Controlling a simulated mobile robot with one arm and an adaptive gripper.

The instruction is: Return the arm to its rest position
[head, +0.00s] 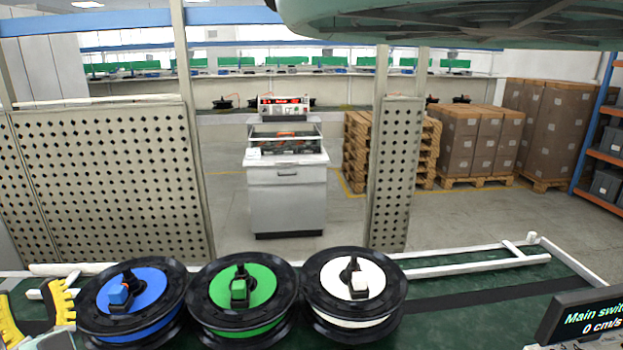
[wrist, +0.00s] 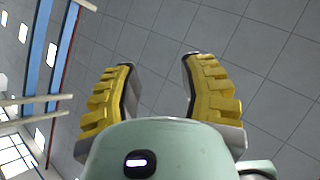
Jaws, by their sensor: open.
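My gripper (wrist: 157,75) is open and empty in the wrist view, its two yellow ribbed fingers spread apart with the ceiling behind them. In the head view my gripper (head: 36,308) shows at the lower left edge, left of the blue hub motor. Each has a black rim and a small connector block on top. The gripper appears apart from the blue motor.
A dark screen (head: 585,319) reading "Main switch" and "0 cm/s" stands at the lower right. White rails (head: 470,268) edge the bench. Perforated panels (head: 106,185) rise behind it. A grey cabinet (head: 287,198) stands beyond, with pallets and boxes (head: 470,144) to the right.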

